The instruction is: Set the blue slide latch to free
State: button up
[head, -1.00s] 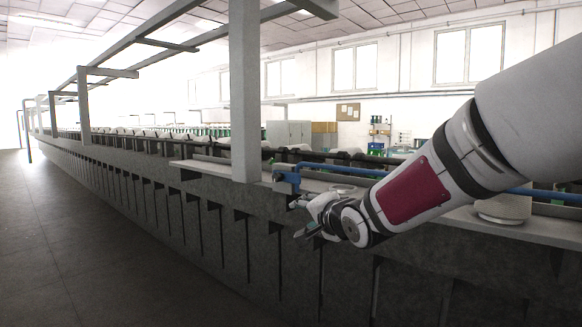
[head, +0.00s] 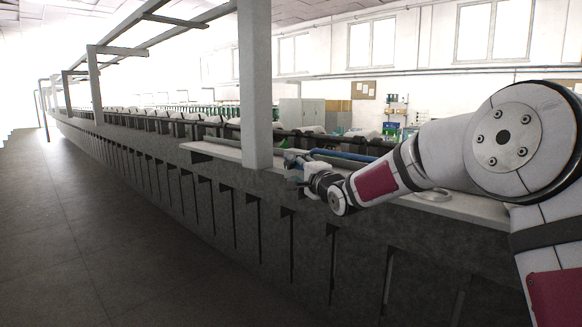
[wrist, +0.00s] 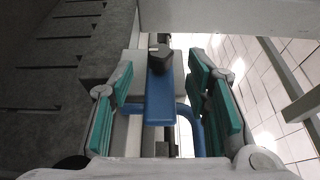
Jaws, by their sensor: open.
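In the wrist view, the blue slide latch (wrist: 159,98) is a blue block with a dark knob (wrist: 159,57) at its far end. It lies between the two teal-padded fingers of my gripper (wrist: 161,76). The fingers are apart, with a gap visible on both sides of the latch, so nothing is gripped. In the head view, my gripper (head: 299,174) is at the machine's front edge, just right of the grey post, and hides most of the latch. I cannot tell which position the latch is set to.
A blue rail (head: 345,156) runs along the machine top beside the latch and curves close to the right finger in the wrist view. A grey post (head: 256,85) stands just left of my gripper. The long machine front (head: 230,215) has several slots. The floor (head: 90,240) at left is clear.

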aim_at(291, 166)
jog(key=shift+x, duration=2.25)
jog(key=shift+c, duration=0.6)
grip_shut()
